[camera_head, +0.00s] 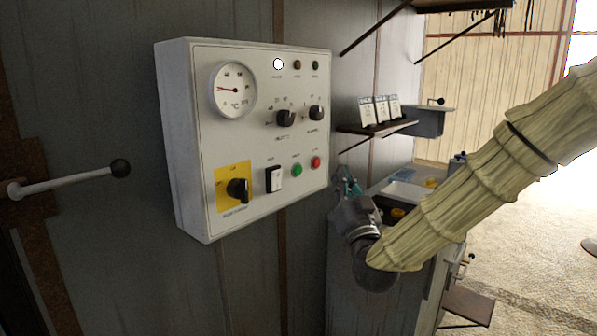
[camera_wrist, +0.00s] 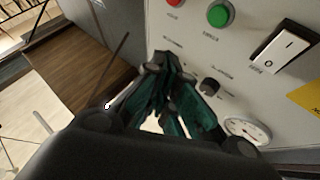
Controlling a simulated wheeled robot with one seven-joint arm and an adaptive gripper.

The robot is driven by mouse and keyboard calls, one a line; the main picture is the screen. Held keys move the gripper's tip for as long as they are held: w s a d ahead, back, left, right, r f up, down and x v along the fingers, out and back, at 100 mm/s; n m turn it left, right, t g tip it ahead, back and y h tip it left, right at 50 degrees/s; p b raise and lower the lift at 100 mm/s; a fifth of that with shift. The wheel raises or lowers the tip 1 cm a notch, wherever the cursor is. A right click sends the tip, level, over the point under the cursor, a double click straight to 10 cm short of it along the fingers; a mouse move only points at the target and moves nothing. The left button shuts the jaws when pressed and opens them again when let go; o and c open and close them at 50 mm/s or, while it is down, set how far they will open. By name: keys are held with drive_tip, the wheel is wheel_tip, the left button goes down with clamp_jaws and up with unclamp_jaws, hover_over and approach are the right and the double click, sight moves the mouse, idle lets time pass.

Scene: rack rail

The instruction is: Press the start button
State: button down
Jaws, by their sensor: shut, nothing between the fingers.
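A white control box (camera_head: 245,130) is on the dark wall. Its green button (camera_head: 297,170) sits low on the front face, left of a red button (camera_head: 315,162). In the wrist view the green button (camera_wrist: 218,15) is near the top edge and the red button (camera_wrist: 175,4) is cut off by it. The button labels are too small to read. My gripper (camera_head: 347,186) is to the right of the box and below the red button, apart from both buttons. In the wrist view my gripper (camera_wrist: 172,70) has its teal fingers shut with nothing held.
The box also carries a round gauge (camera_head: 233,89), a rocker switch (camera_head: 273,179) and a black rotary switch (camera_head: 238,189) on a yellow plate. A lever (camera_head: 75,180) sticks out at left. A shelf (camera_head: 376,128) and a worktop with a basin (camera_head: 408,193) are behind my arm.

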sight(298, 170)
drive_tip(key=w+a, duration=0.5)
drive_tip(key=a, duration=0.2)
idle(0.4)
drive_tip(key=shift+w+a, duration=0.1)
drive_tip(key=shift+a, duration=0.1)
idle(1.3)
drive_tip(key=shift+w+a, duration=0.1)
drive_tip(key=shift+a, duration=0.05)
drive_tip(key=shift+w+a, duration=0.25)
drive_tip(key=shift+a, duration=0.1)
idle(1.0)
drive_tip(key=shift+s+d, duration=0.1)
drive_tip(key=shift+d, duration=0.05)
drive_tip(key=shift+s+d+b, duration=0.4)
drive_tip(key=shift+d+b, duration=0.05)
drive_tip(key=shift+d, duration=0.1)
drive_tip(key=shift+d, duration=0.1)
idle(0.4)
